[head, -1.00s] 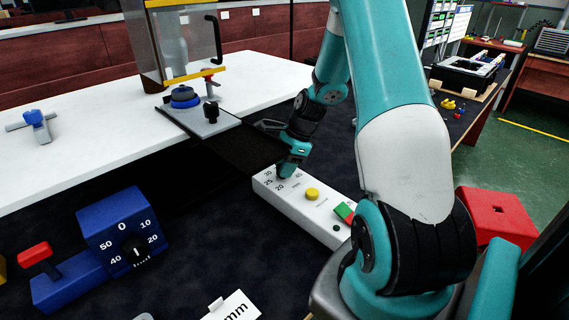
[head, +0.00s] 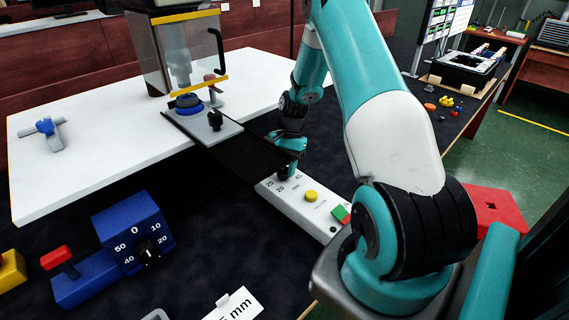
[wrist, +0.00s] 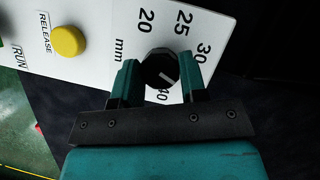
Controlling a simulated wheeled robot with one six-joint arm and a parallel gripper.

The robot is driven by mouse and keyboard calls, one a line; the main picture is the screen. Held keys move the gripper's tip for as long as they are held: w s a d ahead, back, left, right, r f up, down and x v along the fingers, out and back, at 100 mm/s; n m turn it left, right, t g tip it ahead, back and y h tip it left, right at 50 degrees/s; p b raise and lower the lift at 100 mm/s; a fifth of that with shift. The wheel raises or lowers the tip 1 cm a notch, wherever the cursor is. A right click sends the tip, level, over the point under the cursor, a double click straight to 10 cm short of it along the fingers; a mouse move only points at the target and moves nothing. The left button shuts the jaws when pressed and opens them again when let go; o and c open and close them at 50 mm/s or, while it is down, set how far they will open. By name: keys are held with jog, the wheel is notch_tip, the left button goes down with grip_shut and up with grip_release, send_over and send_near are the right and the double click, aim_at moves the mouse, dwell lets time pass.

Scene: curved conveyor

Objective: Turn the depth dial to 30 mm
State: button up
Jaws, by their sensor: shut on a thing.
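The depth dial (wrist: 160,68) is a black knob on a white control panel (wrist: 85,15), with 20, 25, 30, 40 and "mm" printed around it. In the wrist view my gripper (wrist: 159,70) is shut on the dial, one teal finger on each side. The dial's white pointer line aims to the lower right, between the visible 30 and 40. The right finger hides part of the scale there. In the head view my gripper (head: 287,165) reaches down to the far end of the white panel (head: 322,213), and the dial is mostly hidden.
The panel also carries a yellow RELEASE button (wrist: 68,41) and a green button (head: 341,212). A blue box with its own dial (head: 130,235) and red lever stands at left. A red block (head: 496,208) is at right.

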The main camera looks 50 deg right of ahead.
jog(key=n, duration=0.2)
jog(key=n+g+h, duration=0.1)
jog(key=n, duration=0.1)
jog(key=shift+w+n+g, duration=0.15)
jog(key=shift+n+g, duration=0.15)
jog(key=shift+n, duration=0.1)
jog(key=shift+a+n+g+h+p, duration=0.1)
jog(key=shift+n+g+h+p, duration=0.25)
jog(key=shift+n, duration=0.75)
jog(key=shift+n+g+h+p, duration=0.15)
jog(key=shift+n+h, duration=0.3)
jog(key=shift+n, duration=0.65)
jog(key=o, duration=0.9)
jog(key=b+v, duration=0.1)
jog(key=v, duration=1.6)
jog(key=shift+w+r, duration=0.15)
jog(key=shift+r, duration=0.05)
